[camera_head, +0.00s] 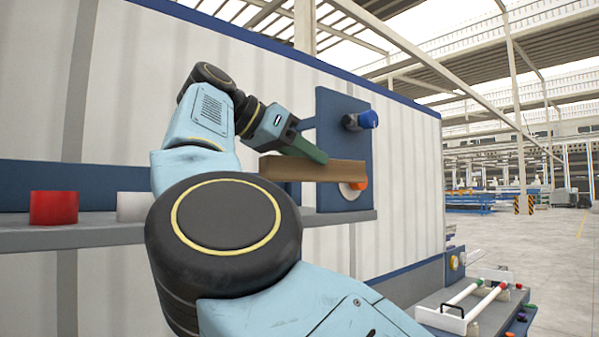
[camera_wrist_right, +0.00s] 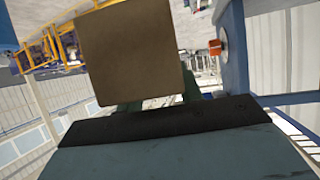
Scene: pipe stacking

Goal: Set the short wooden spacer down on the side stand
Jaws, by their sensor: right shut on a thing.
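The wooden spacer (camera_head: 335,171) is a brown block held lengthwise in front of a blue upright panel. I cannot tell for sure which surface is the side stand. My left gripper is not in view.
A blue panel (camera_head: 335,110) carries a blue-capped knob (camera_head: 368,119) and an orange piece (camera_head: 359,184). A grey shelf (camera_head: 90,238) bears a red cylinder (camera_head: 54,208) and a white one (camera_head: 131,207). A lower bench (camera_head: 420,300) holds white pipes in a rack at the right.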

